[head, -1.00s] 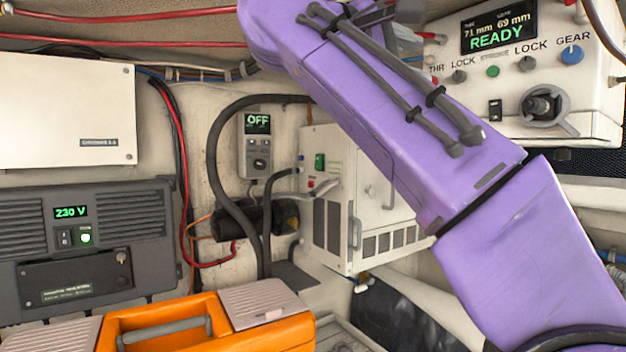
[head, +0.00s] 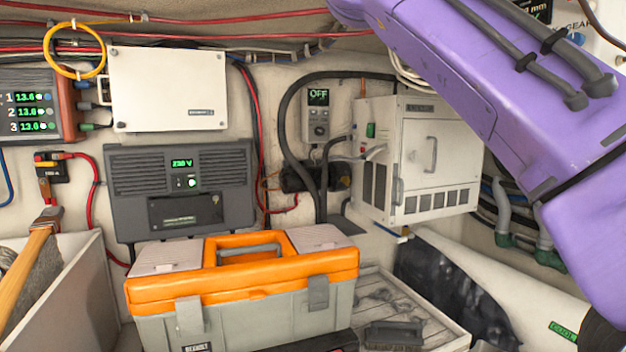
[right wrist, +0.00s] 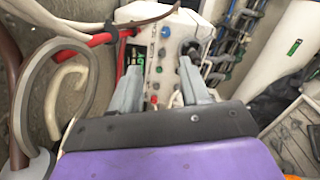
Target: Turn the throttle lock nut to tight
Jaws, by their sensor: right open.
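The white control box (head: 602,45) with the throttle lock is cut off at the top right of the head view, mostly behind my purple right arm. Only a bit of its display, a blue knob and the GEAR label show there. In the right wrist view the box (right wrist: 172,40) stands ahead, with small coloured knobs and buttons on its face. I cannot tell which one is the throttle lock nut, or its position. My right gripper (right wrist: 158,84) is open and empty, its two fingers apart before the box's face. My left gripper is not in view.
An orange and grey toolbox (head: 245,290) stands low in the middle. A white cabinet (head: 415,160), a dark 230 V unit (head: 180,185) and a small OFF panel (head: 318,112) line the wall. In the right wrist view a thick grey hose loop (right wrist: 30,95) lies at the left.

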